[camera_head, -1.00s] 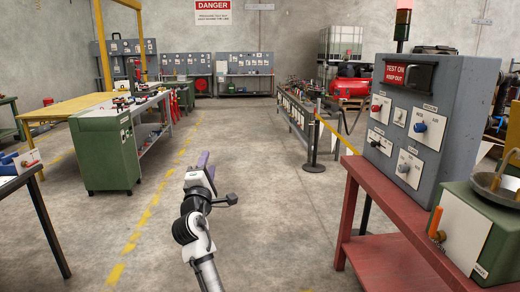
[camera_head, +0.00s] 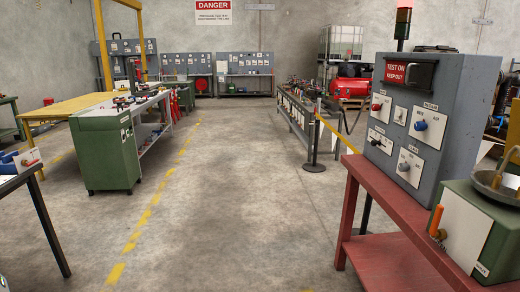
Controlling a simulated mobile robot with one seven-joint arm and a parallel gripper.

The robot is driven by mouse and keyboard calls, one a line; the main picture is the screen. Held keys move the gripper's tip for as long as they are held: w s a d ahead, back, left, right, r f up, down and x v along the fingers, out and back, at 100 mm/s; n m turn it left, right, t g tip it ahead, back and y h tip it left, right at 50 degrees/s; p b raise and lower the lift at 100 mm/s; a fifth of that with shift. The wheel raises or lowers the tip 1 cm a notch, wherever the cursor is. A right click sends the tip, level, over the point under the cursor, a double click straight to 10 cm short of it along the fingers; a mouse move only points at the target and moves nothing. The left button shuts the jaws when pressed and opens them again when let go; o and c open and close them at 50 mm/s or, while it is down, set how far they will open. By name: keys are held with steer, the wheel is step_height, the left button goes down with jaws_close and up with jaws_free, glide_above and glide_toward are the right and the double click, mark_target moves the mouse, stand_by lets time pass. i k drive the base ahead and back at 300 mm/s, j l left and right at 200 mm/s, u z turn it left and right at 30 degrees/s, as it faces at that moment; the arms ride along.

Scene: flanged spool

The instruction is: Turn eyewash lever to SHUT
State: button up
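The eyewash unit appears to be the green box (camera_head: 482,205) with a metal bowl (camera_head: 495,183) on top, at the right edge on the red bench. An orange lever (camera_head: 437,220) stands upright on the box's white front plate (camera_head: 464,235), on a brass-coloured fitting. A small label sits at the plate's lower right; its words are too small to read. The bowl is cut off by the picture's right edge. My gripper is not in view.
A grey control panel (camera_head: 440,110) with several knobs stands behind the box on the red bench (camera_head: 385,215). A green cabinet bench (camera_head: 104,155) and a yellow table (camera_head: 75,105) stand at the left. The concrete floor (camera_head: 225,215) between is clear.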

mark_target(440, 235)
steer(key=z, duration=1.35)
